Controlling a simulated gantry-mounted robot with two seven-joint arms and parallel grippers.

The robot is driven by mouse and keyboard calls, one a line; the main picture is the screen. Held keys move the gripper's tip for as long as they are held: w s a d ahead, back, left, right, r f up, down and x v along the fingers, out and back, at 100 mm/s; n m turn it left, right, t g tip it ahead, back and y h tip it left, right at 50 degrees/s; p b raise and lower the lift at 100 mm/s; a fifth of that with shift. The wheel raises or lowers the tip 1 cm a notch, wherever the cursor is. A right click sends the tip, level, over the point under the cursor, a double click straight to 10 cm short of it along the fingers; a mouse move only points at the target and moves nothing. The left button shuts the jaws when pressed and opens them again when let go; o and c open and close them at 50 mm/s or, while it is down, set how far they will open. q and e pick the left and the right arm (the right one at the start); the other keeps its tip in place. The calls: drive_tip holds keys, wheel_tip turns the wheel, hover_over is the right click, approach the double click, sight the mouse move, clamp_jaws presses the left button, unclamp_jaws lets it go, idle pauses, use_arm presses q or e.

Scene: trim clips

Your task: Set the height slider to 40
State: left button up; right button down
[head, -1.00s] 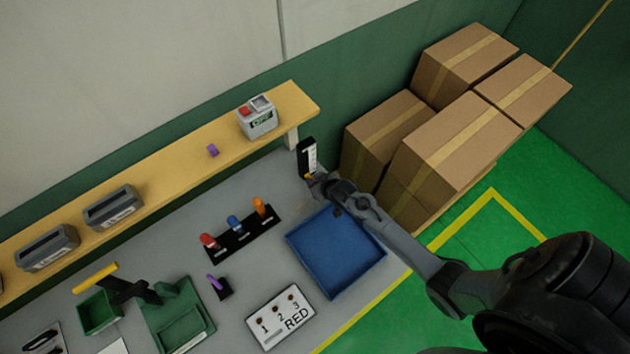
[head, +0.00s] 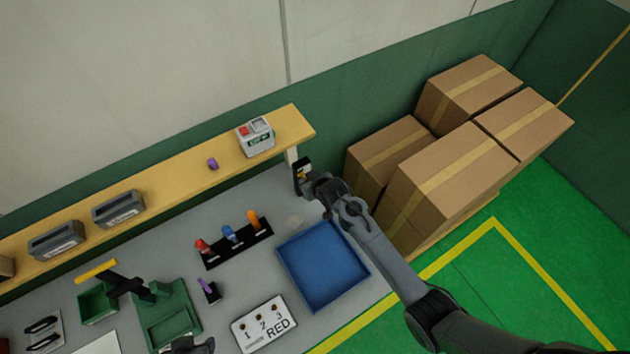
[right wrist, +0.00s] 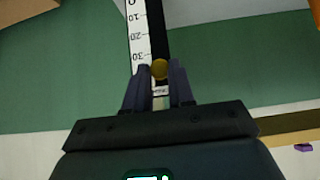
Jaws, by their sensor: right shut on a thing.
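The height slider (head: 301,163) is a dark upright with a white scale, at the back right of the bench. In the right wrist view its scale (right wrist: 138,30) shows 0, 10, 20 and 30, the numbers growing toward my gripper. The yellow knob (right wrist: 160,69) sits slightly past the 30 mark. My right gripper (right wrist: 160,78) is shut on the knob, a finger on each side; it also shows in the head view (head: 306,178), covering much of the slider. The scale beyond 30 is hidden by the fingers. A dark grey part at the bottom edge may be my left gripper (head: 192,346).
A blue tray (head: 323,268) lies just in front of the slider. A yellow shelf (head: 180,187) runs behind it, carrying a grey device (head: 256,137). Stacked cartons (head: 440,180) stand to the right.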

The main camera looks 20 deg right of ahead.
drive_tip(key=c, duration=0.9)
unclamp_jaws()
drive_tip(key=shift+r, duration=0.1)
drive_tip(key=shift+c, duration=0.2)
drive_tip(key=shift+s+r, duration=0.1)
drive_tip(key=v, duration=1)
drive_tip(key=shift+s+r+b, duration=0.2)
drive_tip(key=shift+b, duration=0.15)
